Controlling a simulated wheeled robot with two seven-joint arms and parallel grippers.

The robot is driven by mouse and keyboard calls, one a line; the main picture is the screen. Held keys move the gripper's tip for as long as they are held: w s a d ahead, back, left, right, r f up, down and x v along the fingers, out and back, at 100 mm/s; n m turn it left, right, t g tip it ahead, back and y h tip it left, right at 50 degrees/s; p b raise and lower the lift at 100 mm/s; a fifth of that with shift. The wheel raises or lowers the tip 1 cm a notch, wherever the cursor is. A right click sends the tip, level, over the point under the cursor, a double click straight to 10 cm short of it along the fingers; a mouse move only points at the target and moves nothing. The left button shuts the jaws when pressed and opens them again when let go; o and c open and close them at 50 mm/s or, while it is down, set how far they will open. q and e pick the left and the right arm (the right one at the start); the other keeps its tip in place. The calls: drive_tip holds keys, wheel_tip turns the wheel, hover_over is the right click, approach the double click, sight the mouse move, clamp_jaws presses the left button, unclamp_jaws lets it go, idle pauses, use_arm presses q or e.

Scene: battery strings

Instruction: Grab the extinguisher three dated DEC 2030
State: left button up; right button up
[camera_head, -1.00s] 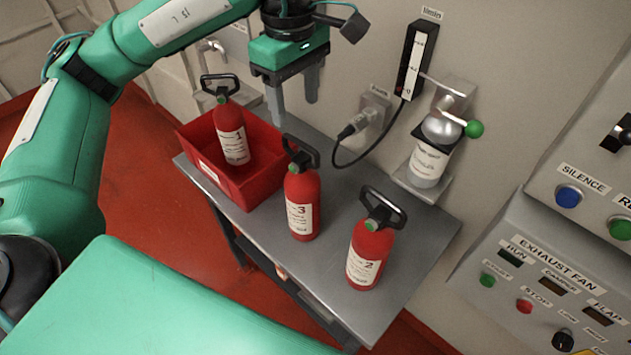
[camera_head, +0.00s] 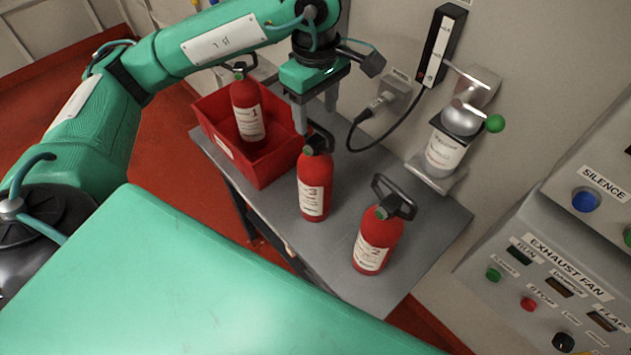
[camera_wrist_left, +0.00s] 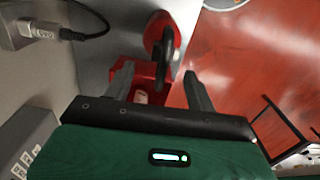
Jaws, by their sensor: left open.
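Extinguisher three (camera_head: 314,188) is a red bottle with a white label and black handle, upright on the grey table, between the red bin and extinguisher two (camera_head: 378,243). Extinguisher one (camera_head: 247,110) stands in the red bin (camera_head: 262,172). The labels' small print is too small to read. My left gripper (camera_head: 316,115) is open, fingers down, just above and behind extinguisher three's handle, holding nothing. In the left wrist view, a red extinguisher with a black handle (camera_wrist_left: 162,40) shows beyond the open fingers (camera_wrist_left: 158,74); its number is not visible. My right gripper is out of view.
The grey table (camera_head: 428,240) stands against a wall. A wall dispenser (camera_head: 447,150) with a green knob and a plug with a black cable (camera_head: 380,100) are behind it. A control panel (camera_head: 560,270) is at the right. Bare tabletop lies around extinguisher two.

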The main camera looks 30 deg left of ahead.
sight(316, 124)
use_arm(q)
drive_tip(key=shift+s+f+p, duration=0.1)
drive_tip(key=shift+f+p, duration=0.4)
drive_tip(key=shift+f, duration=0.1)
drive_tip(key=f+p, duration=0.2)
drive_tip(key=f, duration=0.1)
drive_tip(key=shift+s, duration=0.2)
drive_tip(key=shift+d+f, duration=0.1)
drive_tip(key=shift+f, duration=0.65)
drive_tip(key=shift+w, duration=0.1)
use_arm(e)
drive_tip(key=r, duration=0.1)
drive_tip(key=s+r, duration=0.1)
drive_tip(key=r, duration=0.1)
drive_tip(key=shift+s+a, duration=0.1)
use_arm(q)
drive_tip(key=shift+c, duration=0.3)
clamp_jaws()
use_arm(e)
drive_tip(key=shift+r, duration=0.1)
